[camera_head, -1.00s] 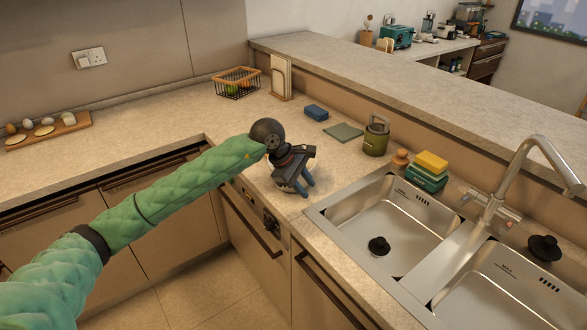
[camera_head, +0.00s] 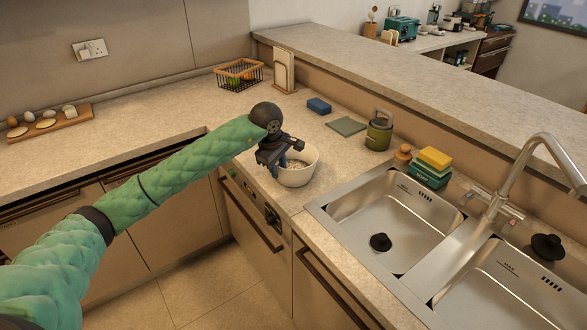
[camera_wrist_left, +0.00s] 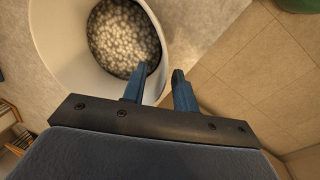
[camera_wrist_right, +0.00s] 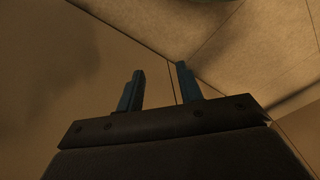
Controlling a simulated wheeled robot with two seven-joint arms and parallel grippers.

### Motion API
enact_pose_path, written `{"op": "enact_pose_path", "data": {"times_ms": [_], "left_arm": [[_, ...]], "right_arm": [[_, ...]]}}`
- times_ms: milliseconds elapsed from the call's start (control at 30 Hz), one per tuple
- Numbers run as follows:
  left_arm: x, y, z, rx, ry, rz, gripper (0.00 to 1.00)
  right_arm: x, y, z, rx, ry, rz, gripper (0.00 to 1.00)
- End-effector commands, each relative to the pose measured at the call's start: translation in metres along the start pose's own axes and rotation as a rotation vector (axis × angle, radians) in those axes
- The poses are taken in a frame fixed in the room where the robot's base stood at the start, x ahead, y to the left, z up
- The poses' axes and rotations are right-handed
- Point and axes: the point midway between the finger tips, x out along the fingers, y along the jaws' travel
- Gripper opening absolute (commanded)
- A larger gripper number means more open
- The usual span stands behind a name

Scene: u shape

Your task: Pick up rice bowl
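The rice bowl (camera_head: 301,176) is white and stands upright on the counter left of the sink, with pale grains inside. In the left wrist view the bowl (camera_wrist_left: 62,45) fills the upper left. My left gripper (camera_head: 279,172) is at the bowl's left rim. In its wrist view the gripper (camera_wrist_left: 160,75) is open, one finger over the bowl's inside and the other outside, with the wall between them. Contact cannot be told. My right gripper (camera_wrist_right: 158,68) is open and empty, facing plain cabinet-like surfaces; it is not in the head view.
The double sink (camera_head: 372,215) with its tap (camera_head: 530,160) lies to the right. A green canister (camera_head: 379,135), a sponge stack (camera_head: 431,168) and a blue sponge (camera_head: 318,106) stand behind the bowl. A wire basket (camera_head: 238,76) is at the back.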

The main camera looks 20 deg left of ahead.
Motion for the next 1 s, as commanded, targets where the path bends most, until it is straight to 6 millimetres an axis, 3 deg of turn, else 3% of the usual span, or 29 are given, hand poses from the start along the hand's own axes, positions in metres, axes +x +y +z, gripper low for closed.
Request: {"op": "enact_pose_path", "data": {"times_ms": [100,367,533,1000], "left_arm": [[0.017,-0.001,0.000,0.000,-0.001,-0.002,0.29],[0.021,0.000,0.000,0.000,0.000,0.001,0.29],[0.021,0.000,0.000,0.001,0.000,0.000,0.00],[0.015,0.001,0.000,0.001,0.001,0.002,0.00]], "right_arm": [[0.007,0.001,0.007,-0.001,-0.017,0.001,0.36],[-0.009,0.002,-0.008,-0.003,0.006,0.003,0.36],[-0.006,0.002,-0.006,-0.003,0.002,0.003,0.36],[-0.005,0.001,-0.003,-0.002,-0.003,0.002,0.36]]}}
